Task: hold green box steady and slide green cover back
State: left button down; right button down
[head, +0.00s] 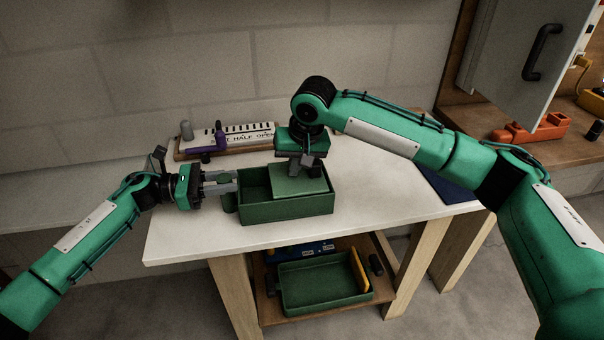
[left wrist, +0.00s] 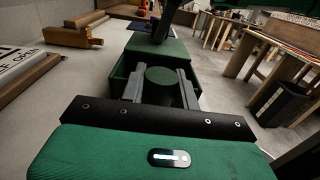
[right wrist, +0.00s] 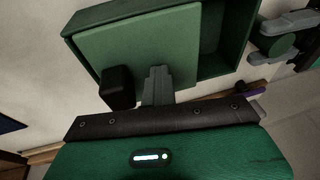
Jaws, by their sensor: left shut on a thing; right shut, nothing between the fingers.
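The green box (head: 287,211) stands on the white table with its left part open. The lighter green cover (head: 302,184) lies over its right part; it also shows in the right wrist view (right wrist: 140,50). My left gripper (head: 232,184) is shut on the round green knob (left wrist: 160,76) at the box's left side. My right gripper (head: 304,169) is shut and empty, low over the cover. Its fingertips (right wrist: 157,74) are beside a black block (right wrist: 117,88) at the cover; whether they touch it, I cannot tell.
A labelled board (head: 240,137) with a purple piece (head: 208,145) lies behind the box. A dark blue mat (head: 450,186) lies at the table's right. A green tray (head: 325,288) sits on the shelf below. The table front is clear.

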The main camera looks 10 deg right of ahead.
jog(key=shift+d+f, duration=0.2)
jog(key=shift+f, duration=0.05)
jog(key=shift+d, duration=0.45)
jog(key=shift+a, duration=0.65)
jog(key=shift+r, duration=3.7)
jog(key=shift+f, duration=3.5)
jog(key=shift+f, duration=0.15)
jog(key=shift+d, duration=0.15)
